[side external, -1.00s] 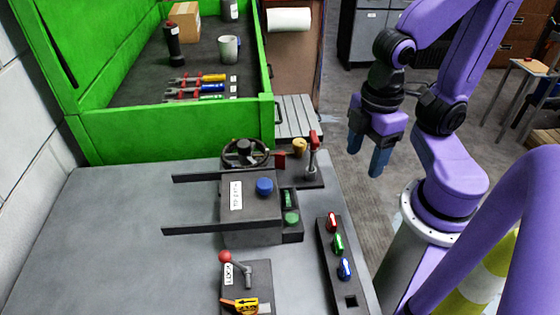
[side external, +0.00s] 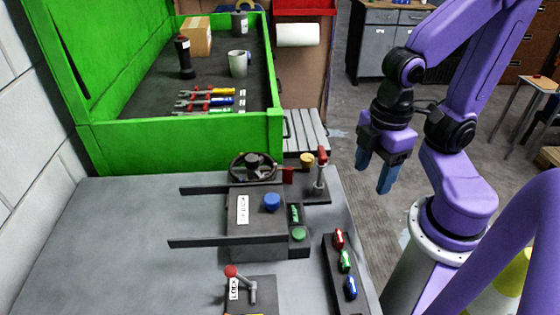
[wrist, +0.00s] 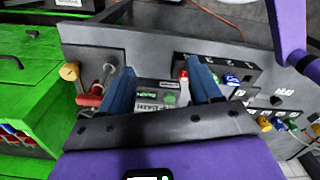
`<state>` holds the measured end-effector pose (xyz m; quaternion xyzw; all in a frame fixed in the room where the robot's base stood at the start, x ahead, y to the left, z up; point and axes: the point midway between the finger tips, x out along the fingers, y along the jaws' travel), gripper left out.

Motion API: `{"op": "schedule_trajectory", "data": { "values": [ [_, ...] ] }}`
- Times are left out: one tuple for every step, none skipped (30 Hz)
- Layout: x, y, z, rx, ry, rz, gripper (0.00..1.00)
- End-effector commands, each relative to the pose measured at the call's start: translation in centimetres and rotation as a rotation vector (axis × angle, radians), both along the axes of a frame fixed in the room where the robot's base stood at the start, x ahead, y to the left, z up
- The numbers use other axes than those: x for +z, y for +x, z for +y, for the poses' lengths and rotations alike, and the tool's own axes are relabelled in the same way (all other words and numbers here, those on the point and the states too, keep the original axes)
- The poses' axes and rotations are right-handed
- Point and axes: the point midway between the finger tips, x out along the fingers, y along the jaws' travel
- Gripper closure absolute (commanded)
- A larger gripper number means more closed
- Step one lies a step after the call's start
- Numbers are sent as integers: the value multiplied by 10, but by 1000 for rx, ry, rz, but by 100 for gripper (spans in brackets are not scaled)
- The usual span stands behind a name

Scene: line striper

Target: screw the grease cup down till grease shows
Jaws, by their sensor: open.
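A brass-yellow cap (side external: 306,160), which looks like the grease cup, stands at the far right corner of the grey deck. It also shows at the left of the wrist view (wrist: 69,71). No grease can be made out on it at this size. My gripper (side external: 375,174) hangs to the right of the cap, beyond the deck's edge in the side view, fingers pointing down. Its two blue fingers are apart with nothing between them, as the wrist view (wrist: 160,68) also shows. It touches nothing that I can see.
A red-topped lever (side external: 321,170) stands close beside the cap. A black handwheel (side external: 253,167), a blue knob (side external: 272,201) and a green button (side external: 299,234) are nearby. A green-walled tray (side external: 180,142) lies behind. A red, green and blue switch row (side external: 345,262) lines the right edge.

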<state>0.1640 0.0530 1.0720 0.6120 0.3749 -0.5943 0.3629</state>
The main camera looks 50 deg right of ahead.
Motion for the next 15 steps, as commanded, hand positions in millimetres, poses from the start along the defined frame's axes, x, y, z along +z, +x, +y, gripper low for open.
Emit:
{"op": "schedule_trajectory", "data": {
  "values": [
    [0, 1, 0, -1, 0, 0, 37],
    [1, 2, 0, -3, 0, 0, 37],
    [2, 4, 1, -8, 0, -1, 37],
    [3, 7, 1, -13, 0, -1, 37],
    [4, 11, 2, -20, -1, 0, 37],
    [6, 17, 3, -30, -2, 0, 37],
    [8, 23, 3, -39, -3, -1, 37],
    [11, 29, 4, -50, -4, -1, 37],
    [14, 39, 4, -66, -4, -1, 37],
    [17, 47, 3, -78, -6, 0, 37],
    [20, 55, 3, -89, -8, 0, 37],
    [23, 66, 2, -106, -8, 0, 37],
    [26, 73, 1, -116, -10, 1, 37],
    [29, 81, 0, -128, -12, 1, 37],
    [33, 91, -3, -143, -13, 2, 37]
  ]
}}
